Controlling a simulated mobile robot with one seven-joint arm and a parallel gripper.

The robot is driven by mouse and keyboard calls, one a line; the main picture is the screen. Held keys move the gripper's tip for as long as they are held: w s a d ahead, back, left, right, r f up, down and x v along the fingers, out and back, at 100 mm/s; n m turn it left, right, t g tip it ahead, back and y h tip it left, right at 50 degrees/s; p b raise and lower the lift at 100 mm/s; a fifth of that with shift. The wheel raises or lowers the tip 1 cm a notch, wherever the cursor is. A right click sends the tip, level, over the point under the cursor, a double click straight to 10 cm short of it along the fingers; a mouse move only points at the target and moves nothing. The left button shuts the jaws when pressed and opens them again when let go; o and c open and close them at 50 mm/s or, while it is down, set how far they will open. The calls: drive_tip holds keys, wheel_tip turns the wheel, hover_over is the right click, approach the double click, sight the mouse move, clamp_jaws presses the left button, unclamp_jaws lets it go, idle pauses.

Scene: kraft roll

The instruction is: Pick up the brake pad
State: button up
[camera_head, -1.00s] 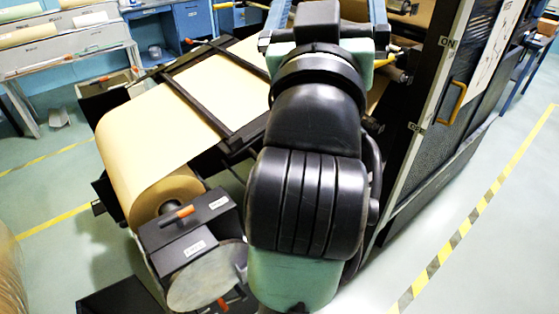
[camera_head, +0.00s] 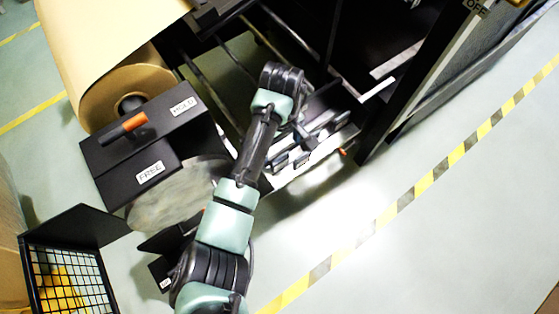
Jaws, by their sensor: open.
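I cannot clearly make out a brake pad. It may be hidden by my arm or be too small to tell. My gripper (camera_head: 291,161) is in the middle of the head view, with its two dark fingers apart and nothing visible between them. It hangs over or near a pale surface (camera_head: 313,172) at the foot of the dark machine frame. A large grey round disc (camera_head: 180,195) is left of my arm, below a black housing (camera_head: 187,137) with an orange lever (camera_head: 123,132).
The kraft paper roll (camera_head: 107,105) is at upper left. A black wire basket (camera_head: 103,272) with yellow things in it stands at lower left. A dark upright post (camera_head: 405,95) stands right of my gripper. Open floor lies at right, crossed by a yellow-black stripe (camera_head: 405,200).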

sight(279, 161)
drive_tip(key=f, duration=0.2)
drive_tip(key=f+b, duration=0.1)
drive_tip(key=f, duration=0.2)
drive_tip(key=w+f+b, duration=0.1)
drive_tip(key=f, duration=0.2)
drive_tip(key=shift+a, duration=0.15)
drive_tip(key=shift+r, duration=0.1)
clamp_jaws()
